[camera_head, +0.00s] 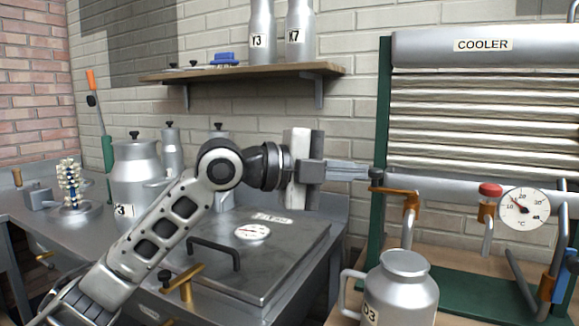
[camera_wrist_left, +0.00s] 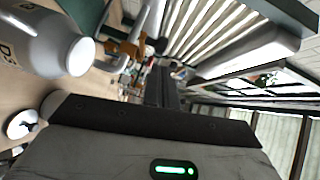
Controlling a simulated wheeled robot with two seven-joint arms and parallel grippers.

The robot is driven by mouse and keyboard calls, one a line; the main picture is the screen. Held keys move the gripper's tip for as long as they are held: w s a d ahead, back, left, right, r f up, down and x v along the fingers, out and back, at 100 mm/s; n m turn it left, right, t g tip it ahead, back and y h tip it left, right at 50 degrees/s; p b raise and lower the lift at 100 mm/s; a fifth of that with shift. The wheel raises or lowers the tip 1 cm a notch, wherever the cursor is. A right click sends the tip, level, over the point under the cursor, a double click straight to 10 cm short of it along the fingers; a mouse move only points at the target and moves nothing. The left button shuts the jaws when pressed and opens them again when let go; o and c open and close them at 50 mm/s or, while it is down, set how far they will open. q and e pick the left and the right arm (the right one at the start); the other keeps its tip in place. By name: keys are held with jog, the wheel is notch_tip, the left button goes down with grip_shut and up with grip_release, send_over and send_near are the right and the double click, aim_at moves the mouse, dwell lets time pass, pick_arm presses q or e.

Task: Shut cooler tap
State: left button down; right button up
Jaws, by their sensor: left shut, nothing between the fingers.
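The cooler (camera_head: 455,45) stands at the right with its label on top and ridged metal panel below. A brass tap (camera_head: 410,200) with a down-turned metal spout sits at the left end of its lower pipe. My left gripper (camera_head: 376,174) is shut and empty, its tips just above and left of the brass tap's handle; whether they touch it I cannot tell. In the left wrist view the shut fingers (camera_wrist_left: 161,85) point toward the brass tap (camera_wrist_left: 132,48). A second brass fitting with a red knob (camera_head: 490,189) is further right. My right gripper is out of view.
A dial thermometer (camera_head: 524,208) is at the right. A steel vat lid (camera_head: 290,250) lies under my left arm. A wooden shelf (camera_head: 240,73) is behind.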

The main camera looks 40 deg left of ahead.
pick_arm(q)
jog(key=b+v, duration=0.4)
jog(key=v, duration=0.7)
jog(key=shift+r, duration=0.2)
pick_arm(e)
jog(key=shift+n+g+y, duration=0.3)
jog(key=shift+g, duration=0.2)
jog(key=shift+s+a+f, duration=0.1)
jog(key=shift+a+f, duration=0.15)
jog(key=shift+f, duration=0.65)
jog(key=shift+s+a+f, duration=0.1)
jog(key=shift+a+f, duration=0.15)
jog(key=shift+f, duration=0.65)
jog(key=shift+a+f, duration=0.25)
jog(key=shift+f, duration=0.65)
